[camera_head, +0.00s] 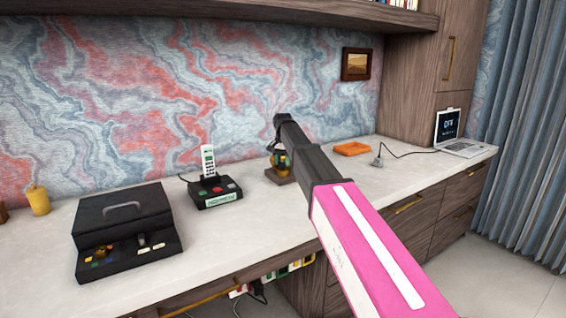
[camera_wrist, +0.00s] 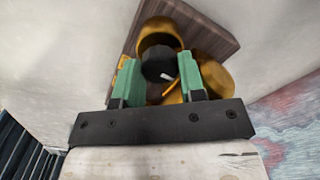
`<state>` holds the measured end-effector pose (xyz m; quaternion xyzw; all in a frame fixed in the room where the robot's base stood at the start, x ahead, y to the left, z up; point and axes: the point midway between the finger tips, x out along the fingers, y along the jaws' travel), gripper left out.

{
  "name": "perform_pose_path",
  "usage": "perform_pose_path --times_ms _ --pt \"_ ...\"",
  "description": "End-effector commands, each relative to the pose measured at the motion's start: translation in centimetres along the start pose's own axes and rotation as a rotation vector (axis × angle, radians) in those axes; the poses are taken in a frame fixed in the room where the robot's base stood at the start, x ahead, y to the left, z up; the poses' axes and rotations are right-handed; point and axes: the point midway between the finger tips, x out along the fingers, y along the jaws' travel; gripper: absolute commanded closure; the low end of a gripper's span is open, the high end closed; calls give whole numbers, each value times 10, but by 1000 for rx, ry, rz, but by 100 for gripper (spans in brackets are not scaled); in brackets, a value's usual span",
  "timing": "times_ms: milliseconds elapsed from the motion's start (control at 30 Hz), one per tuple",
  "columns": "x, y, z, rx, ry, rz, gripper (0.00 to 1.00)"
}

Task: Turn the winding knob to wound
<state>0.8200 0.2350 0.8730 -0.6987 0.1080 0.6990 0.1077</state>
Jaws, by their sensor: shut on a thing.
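The winding knob (camera_wrist: 158,66) is a dark round knob with a white mark, on a brass-coloured device (camera_wrist: 216,77) with a wooden base (camera_wrist: 214,38). My gripper (camera_wrist: 160,72) has its green finger pads on either side of the knob, shut on it. An orange pointer-like piece (camera_wrist: 171,88) lies just below the knob. In the head view, my arm reaches over the desk to the device, whose wooden base (camera_head: 284,177) shows under my gripper (camera_head: 279,150). My wrist hides most of the device there, and I cannot read the knob's setting.
The pale desk top (camera_head: 270,230) holds a black case (camera_head: 124,225), a phone on a black dock (camera_head: 215,193), a yellow candle-like thing (camera_head: 39,200), an orange tray (camera_head: 352,149), a small grey plug-like item (camera_head: 377,161) with a cable and a laptop (camera_head: 460,146). A shelf overhangs the back.

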Motion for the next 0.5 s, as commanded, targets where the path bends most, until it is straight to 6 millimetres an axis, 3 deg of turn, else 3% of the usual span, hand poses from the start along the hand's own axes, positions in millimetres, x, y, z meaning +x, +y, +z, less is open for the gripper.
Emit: perform_pose_path --times_ms 133,167,200,500 --pt "-1 0 0 -1 1 -1 87" --pt "-1 0 0 -1 1 -1 60" --pt "-1 0 0 -1 1 -1 52" --pt "-2 0 0 -2 1 -1 52"
